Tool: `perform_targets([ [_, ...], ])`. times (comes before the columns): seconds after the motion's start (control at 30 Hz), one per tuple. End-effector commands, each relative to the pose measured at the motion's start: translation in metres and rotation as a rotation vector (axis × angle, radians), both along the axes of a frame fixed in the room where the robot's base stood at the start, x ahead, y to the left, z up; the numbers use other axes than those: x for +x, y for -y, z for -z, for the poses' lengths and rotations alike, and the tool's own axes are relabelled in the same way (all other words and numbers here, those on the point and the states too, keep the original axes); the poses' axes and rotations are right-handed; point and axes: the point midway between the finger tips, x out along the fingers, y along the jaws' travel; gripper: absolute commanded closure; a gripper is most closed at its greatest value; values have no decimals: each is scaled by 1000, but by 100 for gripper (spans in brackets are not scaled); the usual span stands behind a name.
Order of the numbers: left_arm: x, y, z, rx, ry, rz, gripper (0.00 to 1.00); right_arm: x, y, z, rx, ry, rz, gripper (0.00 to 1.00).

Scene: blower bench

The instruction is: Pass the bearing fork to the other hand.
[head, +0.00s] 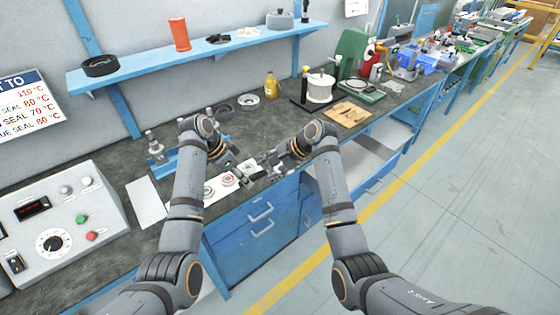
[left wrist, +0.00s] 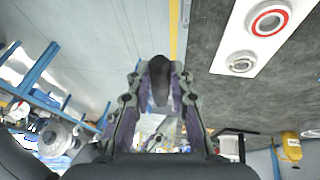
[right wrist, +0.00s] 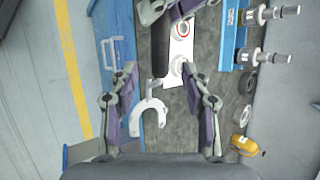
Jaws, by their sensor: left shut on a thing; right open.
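The bearing fork has a black handle and a pale grey two-pronged head (right wrist: 150,112). My left gripper (head: 246,174) is shut on its black handle (left wrist: 160,80), over the front of the bench. In the right wrist view the left gripper's fingers show at the top beside the handle. My right gripper (right wrist: 160,75) is open, one finger on each side of the fork, with visible gaps. The fork's head points in toward the right gripper's palm. In the head view the two grippers face each other closely, and the fork is mostly hidden between them.
A white board with ringed parts (head: 222,184) lies below the grippers. A blue stand with metal shafts (right wrist: 245,40) and a yellow bottle (head: 271,86) are farther back. A control box (head: 62,222) stands at the left. Blue drawers (head: 262,215) are under the bench edge.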

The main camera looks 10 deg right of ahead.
Motion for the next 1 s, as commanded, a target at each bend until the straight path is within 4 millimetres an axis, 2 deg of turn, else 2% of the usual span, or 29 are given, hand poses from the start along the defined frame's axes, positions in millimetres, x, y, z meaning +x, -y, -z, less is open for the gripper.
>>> perform_targets([
  [0.2,0,0,-1,-1,2,0,100,6,-12,16,-1,1,0,52],
  [0.5,0,0,-1,-1,2,0,100,7,-13,18,0,2,0,54],
  [0.83,0,0,-1,-2,1,1,100,7,-13,18,-1,1,0,98],
  [1.0,0,0,-1,-1,1,1,100,7,-13,17,0,2,0,100],
])
